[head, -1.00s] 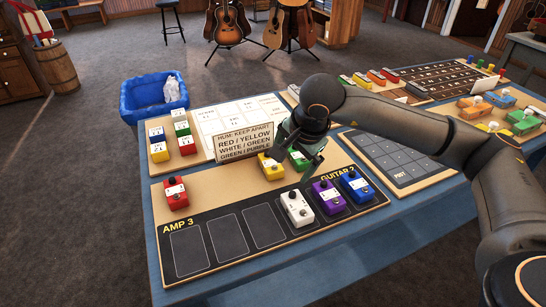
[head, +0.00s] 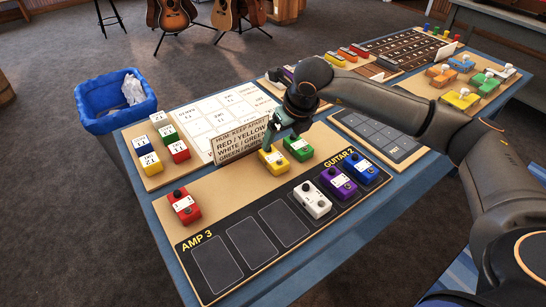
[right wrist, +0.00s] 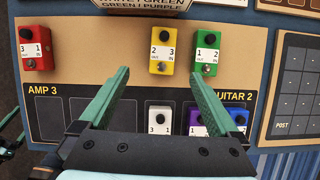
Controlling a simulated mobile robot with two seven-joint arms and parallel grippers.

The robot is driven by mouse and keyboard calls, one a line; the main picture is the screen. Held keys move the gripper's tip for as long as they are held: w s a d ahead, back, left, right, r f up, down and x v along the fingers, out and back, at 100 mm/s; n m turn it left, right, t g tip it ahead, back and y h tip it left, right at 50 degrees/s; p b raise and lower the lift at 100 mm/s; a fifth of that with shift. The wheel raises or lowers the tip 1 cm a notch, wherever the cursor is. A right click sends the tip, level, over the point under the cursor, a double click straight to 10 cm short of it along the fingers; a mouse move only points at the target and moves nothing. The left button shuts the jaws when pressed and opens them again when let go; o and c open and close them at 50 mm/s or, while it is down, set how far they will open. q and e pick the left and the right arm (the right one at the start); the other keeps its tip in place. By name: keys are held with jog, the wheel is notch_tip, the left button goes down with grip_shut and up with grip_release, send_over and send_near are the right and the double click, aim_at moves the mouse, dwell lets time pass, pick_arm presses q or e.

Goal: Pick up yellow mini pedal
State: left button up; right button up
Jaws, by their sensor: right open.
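The yellow mini pedal (head: 272,157) stands on the tan board behind the black AMP 3 / GUITAR 2 strip, left of the green pedal (head: 298,147). My right gripper (head: 279,133) is just behind and above the yellow pedal in the head view, open and empty. In the right wrist view its two teal fingertips (right wrist: 160,75) are spread wide, and the yellow pedal (right wrist: 163,54) shows just beyond the gap between them, apart from both. A teal and black part at the left edge of that view may be my left gripper; its jaws are unclear.
A sign (head: 240,141) stands close behind the yellow pedal. A red pedal (head: 183,206) is to the left. White (head: 312,200), purple (head: 339,184) and blue (head: 364,172) pedals sit on the strip in front. Several outlined slots on the strip are empty.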

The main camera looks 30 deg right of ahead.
send_over(274, 157)
jog(key=s, duration=0.2)
jog(key=f, duration=0.6)
jog(key=shift+s+a+f, duration=0.1)
jog(key=shift+s, duration=0.1)
jog(key=shift+p+x, duration=0.45)
jog(key=shift+x, duration=2.35)
jog(key=shift+d, duration=0.25)
grip_shut()
